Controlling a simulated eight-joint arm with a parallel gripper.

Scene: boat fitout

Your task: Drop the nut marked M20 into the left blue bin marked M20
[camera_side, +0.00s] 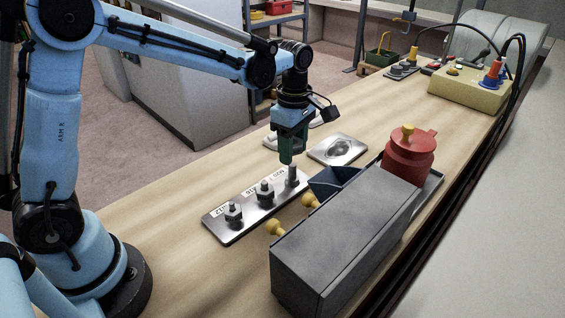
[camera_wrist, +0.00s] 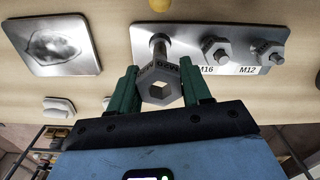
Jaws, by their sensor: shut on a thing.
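My gripper (camera_wrist: 160,90) is shut on a grey hex nut (camera_wrist: 159,93) with M20 lettering on its side. In the side view, my gripper (camera_side: 287,153) is just above a bare stud (camera_side: 292,174) at the far end of the metal plate (camera_side: 226,234), and the nut is hidden there. The wrist view shows the stud (camera_wrist: 159,46) beyond the nut. Two other studs carry nuts, by labels M16 and M12. A dark blue bin (camera_side: 334,180) is right of my gripper, against the grey box; no marking on it is readable.
The long grey box (camera_side: 345,240) with yellow knobs (camera_side: 275,228) stands at the front right. A red container (camera_side: 409,158) is behind it. A metal tray (camera_side: 338,150) lies behind the bin. A beige control box (camera_side: 470,87) stands far back. The bench at front left is clear.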

